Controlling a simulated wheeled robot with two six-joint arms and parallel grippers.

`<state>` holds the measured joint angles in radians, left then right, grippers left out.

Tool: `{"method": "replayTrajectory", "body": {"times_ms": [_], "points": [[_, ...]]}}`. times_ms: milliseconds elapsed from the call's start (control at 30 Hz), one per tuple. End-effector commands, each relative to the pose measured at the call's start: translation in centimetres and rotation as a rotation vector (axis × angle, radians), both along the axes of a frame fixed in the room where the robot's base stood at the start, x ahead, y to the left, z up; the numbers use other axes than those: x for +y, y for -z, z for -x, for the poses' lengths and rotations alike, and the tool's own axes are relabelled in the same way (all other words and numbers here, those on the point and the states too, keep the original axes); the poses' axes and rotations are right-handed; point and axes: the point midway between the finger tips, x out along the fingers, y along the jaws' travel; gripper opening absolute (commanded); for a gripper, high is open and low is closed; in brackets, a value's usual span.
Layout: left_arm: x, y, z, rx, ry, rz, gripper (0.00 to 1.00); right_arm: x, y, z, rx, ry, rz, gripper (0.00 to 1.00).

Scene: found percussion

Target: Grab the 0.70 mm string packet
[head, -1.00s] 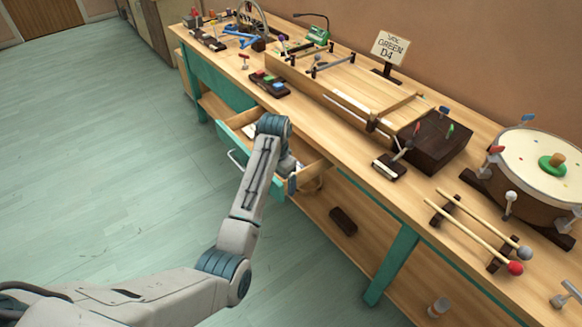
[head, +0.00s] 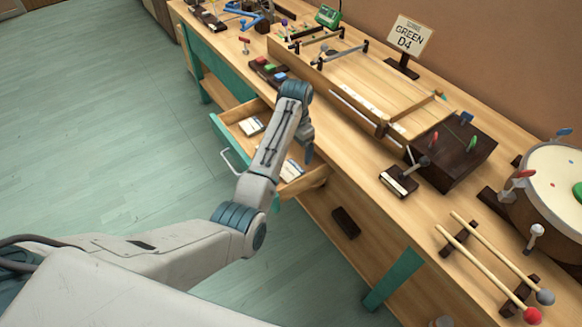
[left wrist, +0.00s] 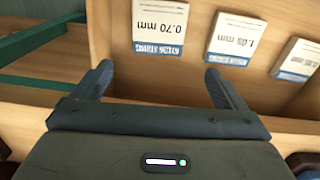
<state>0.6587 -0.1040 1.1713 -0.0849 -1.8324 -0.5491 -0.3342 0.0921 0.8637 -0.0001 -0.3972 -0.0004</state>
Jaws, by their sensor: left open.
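The 0.70 mm string packet (left wrist: 160,27) is a white card with a blue band, lying flat in the open drawer (head: 318,180). In the left wrist view it is at the top, just beyond my fingertips and roughly centred between them. My left gripper (left wrist: 160,84) is open and empty, with its two dark fingers spread and apart from the packet. In the head view my left gripper (head: 307,150) hangs over the drawer's right part, partly hidden by my arm. Packets show there, but their labels are too small to read. My right gripper is not in view.
A 1.05 mm packet (left wrist: 232,38) and another packet (left wrist: 297,60) lie to the right in the drawer. The workbench (head: 345,140) above carries a long wooden string instrument, a GREEN D4 sign (head: 408,37), a drum (head: 552,190) and mallets. Floor at left is clear.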

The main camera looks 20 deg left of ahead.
Motion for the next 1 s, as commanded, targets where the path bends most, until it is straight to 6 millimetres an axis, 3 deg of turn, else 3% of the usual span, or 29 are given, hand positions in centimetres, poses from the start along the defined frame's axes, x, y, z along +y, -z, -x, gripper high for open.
{"method": "replayTrajectory", "body": {"times_ms": [100, 200, 400, 600, 900, 1000], "points": [[0.0, 1.7, 0.1, 0.002, 0.0, 0.0, 0.94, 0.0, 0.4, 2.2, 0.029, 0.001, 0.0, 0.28], [0.0, 2.4, 0.0, 0.0, 0.0, 0.0, 0.94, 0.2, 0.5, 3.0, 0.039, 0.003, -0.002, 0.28], [-0.1, 4.5, 0.3, 0.004, 0.0, 0.0, 0.94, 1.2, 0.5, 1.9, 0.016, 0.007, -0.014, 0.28], [-0.2, 7.3, 0.3, 0.002, 0.0, 0.0, 0.94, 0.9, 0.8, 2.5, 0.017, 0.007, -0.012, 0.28], [-0.2, 7.7, 0.3, -0.001, -0.001, 0.0, 0.94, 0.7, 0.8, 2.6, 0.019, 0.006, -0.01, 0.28], [-0.2, 7.7, 0.3, -0.001, -0.001, 0.0, 0.74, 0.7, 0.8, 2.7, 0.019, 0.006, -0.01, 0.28]]}}
